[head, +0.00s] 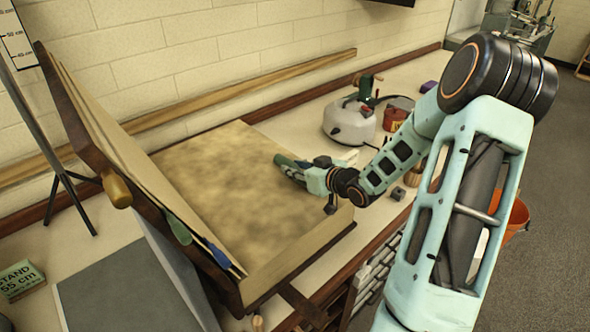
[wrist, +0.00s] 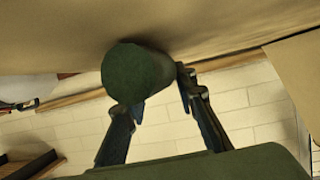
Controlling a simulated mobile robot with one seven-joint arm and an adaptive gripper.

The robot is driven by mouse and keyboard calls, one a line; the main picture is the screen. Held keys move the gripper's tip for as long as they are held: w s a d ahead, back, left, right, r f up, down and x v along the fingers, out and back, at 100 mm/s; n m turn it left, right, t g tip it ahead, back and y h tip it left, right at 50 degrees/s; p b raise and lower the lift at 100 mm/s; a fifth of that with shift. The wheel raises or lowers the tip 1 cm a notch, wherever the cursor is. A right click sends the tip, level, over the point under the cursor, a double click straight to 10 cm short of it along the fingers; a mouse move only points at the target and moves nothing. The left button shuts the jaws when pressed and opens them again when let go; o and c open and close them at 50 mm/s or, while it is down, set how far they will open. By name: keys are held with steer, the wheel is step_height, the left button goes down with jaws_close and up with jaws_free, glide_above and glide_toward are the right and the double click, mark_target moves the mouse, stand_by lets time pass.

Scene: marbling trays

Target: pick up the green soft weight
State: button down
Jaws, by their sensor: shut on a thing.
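The green soft weight (head: 284,160) is a dark green rounded cylinder at the far right part of a mottled tan bed. In the wrist view the weight (wrist: 137,75) shows its round end towards the camera, between the two dark fingers. My gripper (head: 298,167) is shut on it, and the fingers (wrist: 155,95) hide part of its sides. The weight appears close against the tan surface (wrist: 230,35) in the wrist view; I cannot tell whether it touches.
The tan bed (head: 230,190) has a tilted wooden board (head: 75,110) at its left. A white rounded pot (head: 349,122), a red tin (head: 397,112) and a small dark block (head: 398,193) stand on the bench to the right. An orange bucket (head: 517,218) is beyond my arm.

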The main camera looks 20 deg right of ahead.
steer(key=shift+r, duration=0.8)
steer(key=s+a+r, duration=0.2)
steer(key=s+r, duration=0.3)
steer(key=s, duration=0.1)
steer(key=s+a+r+b, duration=0.1)
steer(key=s+a+r, duration=0.2)
steer(key=s+r, duration=0.3)
steer(key=shift+s+a, duration=0.25)
steer(key=shift+s, duration=0.2)
